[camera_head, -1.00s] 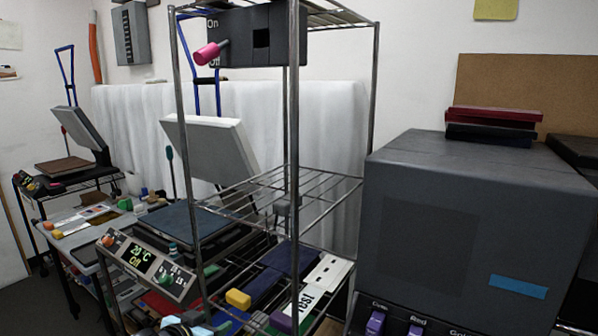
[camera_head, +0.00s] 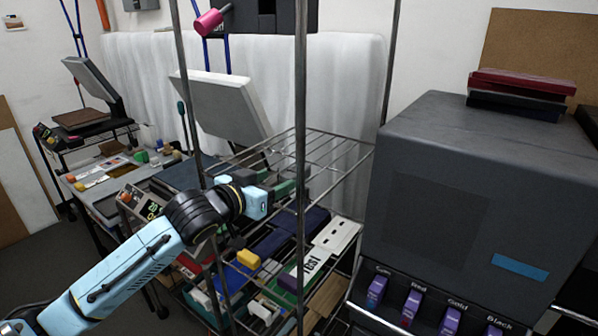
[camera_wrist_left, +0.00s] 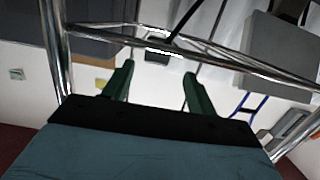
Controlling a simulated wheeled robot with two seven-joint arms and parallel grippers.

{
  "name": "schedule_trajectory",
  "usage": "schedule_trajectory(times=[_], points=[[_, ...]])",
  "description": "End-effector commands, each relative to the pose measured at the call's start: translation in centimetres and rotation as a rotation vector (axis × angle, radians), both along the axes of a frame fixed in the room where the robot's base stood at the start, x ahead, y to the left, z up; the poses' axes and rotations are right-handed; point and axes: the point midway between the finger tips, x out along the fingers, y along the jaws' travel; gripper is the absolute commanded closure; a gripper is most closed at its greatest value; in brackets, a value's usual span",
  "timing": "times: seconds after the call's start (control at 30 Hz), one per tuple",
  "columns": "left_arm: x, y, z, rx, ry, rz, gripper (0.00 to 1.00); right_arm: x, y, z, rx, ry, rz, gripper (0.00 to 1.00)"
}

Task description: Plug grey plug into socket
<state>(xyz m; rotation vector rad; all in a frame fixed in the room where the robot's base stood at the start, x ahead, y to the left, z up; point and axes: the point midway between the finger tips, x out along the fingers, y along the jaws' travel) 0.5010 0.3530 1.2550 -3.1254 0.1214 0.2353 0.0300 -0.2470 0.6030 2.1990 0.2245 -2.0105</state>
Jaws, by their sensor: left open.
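My left gripper (camera_head: 298,178) has green fingers that reach among the rack's bars from the left. In the head view the gripper and rack post cover the spot where a small grey plug-like piece showed. My right gripper is out of view.
The metal wire rack (camera_head: 302,110) has thin posts and shelf bars close around my left gripper. A big dark grey machine (camera_head: 440,200) stands to the right. Below the arm are a yellow block (camera_head: 248,259) and other clutter. A tilted white press lid (camera_head: 222,105) stands behind.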

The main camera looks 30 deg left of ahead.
Motion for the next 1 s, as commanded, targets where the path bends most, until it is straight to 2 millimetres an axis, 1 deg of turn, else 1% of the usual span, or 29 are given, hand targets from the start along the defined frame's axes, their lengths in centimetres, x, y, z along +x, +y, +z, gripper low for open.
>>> schedule_trajectory(times=[0.03, 0.1, 0.27, 0.47, 0.6, 0.7, 0.9, 0.93, 1.0], points=[[0.5, -0.1, 0.0, -0.001, -0.001, 0.0, 0.43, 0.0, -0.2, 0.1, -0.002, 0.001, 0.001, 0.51], [1.0, -0.1, -0.1, -0.001, -0.001, 0.0, 0.43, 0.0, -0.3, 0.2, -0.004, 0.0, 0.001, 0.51], [1.7, -0.3, -0.1, 0.0, -0.001, 0.0, 0.43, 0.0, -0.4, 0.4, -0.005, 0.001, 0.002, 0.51], [4.4, -1.0, -0.1, -0.001, -0.001, 0.0, 0.43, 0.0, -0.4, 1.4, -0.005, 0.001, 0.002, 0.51], [5.9, -1.1, -0.6, 0.001, 0.0, 0.0, 0.43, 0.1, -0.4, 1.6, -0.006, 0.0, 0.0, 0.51], [6.3, -1.1, -0.7, 0.002, -0.001, 0.0, 0.43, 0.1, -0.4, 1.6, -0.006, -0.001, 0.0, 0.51], [6.3, -1.1, -0.8, 0.002, 0.0, -0.001, 0.43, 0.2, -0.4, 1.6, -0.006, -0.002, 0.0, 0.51], [6.3, -1.1, -0.8, 0.002, 0.0, -0.001, 0.44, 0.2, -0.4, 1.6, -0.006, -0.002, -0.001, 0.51], [6.3, -1.1, -0.8, 0.002, 0.0, -0.001, 0.53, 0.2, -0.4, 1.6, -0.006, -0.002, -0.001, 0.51]])
